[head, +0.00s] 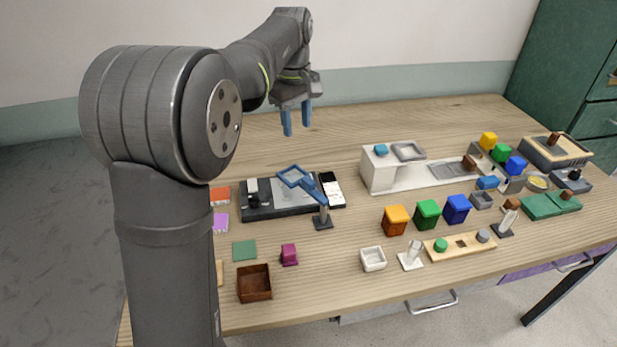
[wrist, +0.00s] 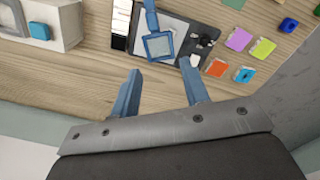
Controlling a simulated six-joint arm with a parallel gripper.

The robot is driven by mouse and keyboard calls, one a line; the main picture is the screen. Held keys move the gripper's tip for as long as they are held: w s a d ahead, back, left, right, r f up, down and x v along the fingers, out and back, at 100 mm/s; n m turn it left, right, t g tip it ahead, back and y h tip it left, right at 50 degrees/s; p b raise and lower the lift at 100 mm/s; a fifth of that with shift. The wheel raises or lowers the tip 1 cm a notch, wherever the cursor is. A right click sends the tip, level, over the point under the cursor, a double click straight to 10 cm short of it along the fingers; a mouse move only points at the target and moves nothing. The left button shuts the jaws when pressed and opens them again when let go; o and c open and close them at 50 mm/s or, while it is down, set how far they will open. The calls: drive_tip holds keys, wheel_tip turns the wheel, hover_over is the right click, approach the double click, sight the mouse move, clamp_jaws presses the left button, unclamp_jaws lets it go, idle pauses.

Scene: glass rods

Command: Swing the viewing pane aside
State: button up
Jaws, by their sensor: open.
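The viewing pane (head: 292,176) is a blue square frame with a clear middle, on a blue arm joined to a dark post (head: 323,219). It hangs over a dark tray (head: 262,214) holding a pale sheet. In the wrist view the pane (wrist: 159,46) lies over the tray (wrist: 187,18), its blue arm running to the top edge. My gripper (head: 297,128) is open with blue fingers, empty, above and behind the pane. In the wrist view my gripper (wrist: 160,68) has its fingertips short of the pane on either side, apart from it.
A white station (head: 378,170) stands to the right of the tray. Orange, green and blue bins (head: 427,213) stand at front right. Orange (head: 219,196) and purple tiles lie left of the tray. The wood behind the tray is clear.

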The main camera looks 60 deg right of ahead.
drive_tip(key=s+d, duration=0.1)
drive_tip(key=s, duration=0.2)
approach(308, 180)
drive_tip(key=shift+m, duration=0.3)
drive_tip(key=f, duration=0.9)
drive_tip(key=shift+s+d, duration=0.15)
drive_tip(key=shift+d, duration=0.05)
clamp_jaws()
